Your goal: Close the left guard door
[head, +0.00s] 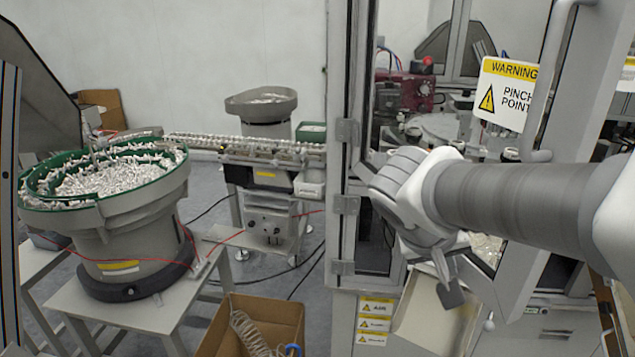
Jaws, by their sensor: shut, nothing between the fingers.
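The left guard door (578,120) is a grey-framed clear panel, standing ajar and swung outward toward me. Its hinges (346,205) are on the post at the left, and its free edge slants down at the right. A grey bar handle (545,90) runs along that free edge. A yellow and white pinch point warning sign (508,92) is on the panel. My gripper (450,293) is shut and empty, pointing down in front of the lower door. My wrist and forearm hide part of the panel. I cannot tell whether my gripper touches the door.
A bowl feeder (125,225) full of small white parts stands on a table at the left, with a feed track (240,145) behind. A cardboard box (225,320) with coiled tubing sits on the floor. A sloped chute (425,318) is below my gripper.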

